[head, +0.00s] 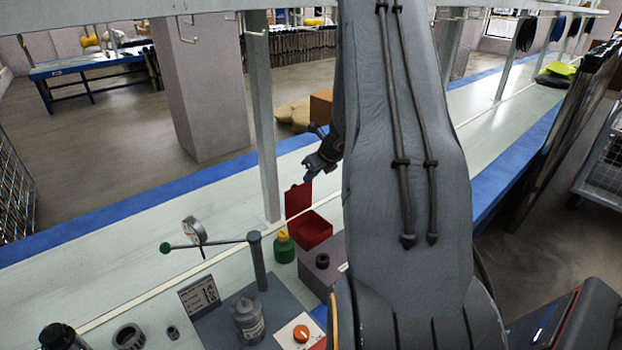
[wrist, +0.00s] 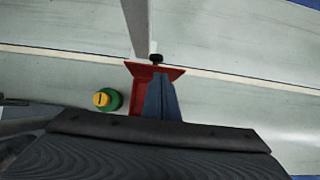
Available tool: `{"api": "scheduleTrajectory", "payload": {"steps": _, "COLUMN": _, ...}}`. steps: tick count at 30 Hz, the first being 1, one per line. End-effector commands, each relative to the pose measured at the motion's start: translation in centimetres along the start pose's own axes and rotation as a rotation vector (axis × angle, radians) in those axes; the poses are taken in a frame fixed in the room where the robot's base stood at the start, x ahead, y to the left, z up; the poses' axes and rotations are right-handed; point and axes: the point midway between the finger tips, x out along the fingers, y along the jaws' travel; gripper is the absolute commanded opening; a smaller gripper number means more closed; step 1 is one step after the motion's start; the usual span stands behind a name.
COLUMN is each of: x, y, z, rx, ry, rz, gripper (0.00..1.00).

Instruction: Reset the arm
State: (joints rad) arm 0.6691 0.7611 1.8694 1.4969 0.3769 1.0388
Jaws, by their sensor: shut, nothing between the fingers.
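My gripper (head: 309,177) hangs above the workbench, past the red box (head: 313,231), partly hidden by my own arm. In the wrist view its fingers (wrist: 160,96) are together with nothing seen between them, and they overlap the red box (wrist: 140,88) from above. I see no contact with the box. The red box is open, with its lid (head: 298,200) standing up at the back.
A pale upright post (head: 263,120) rises behind. The bench behind the box is clear.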

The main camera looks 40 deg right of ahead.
Motion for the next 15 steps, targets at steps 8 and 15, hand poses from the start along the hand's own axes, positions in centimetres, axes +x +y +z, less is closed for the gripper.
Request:
{"api": "scheduleTrajectory", "payload": {"steps": 8, "x": -3.1, "y": 0.1, "z": 1.4, "rx": -0.003, "ry": 0.000, "rz": 0.002, "gripper": 0.00}}
{"api": "scheduleTrajectory", "payload": {"steps": 15, "x": -3.4, "y": 0.1, "z": 1.5, "rx": -0.002, "ry": 0.000, "rz": 0.001, "gripper": 0.00}}
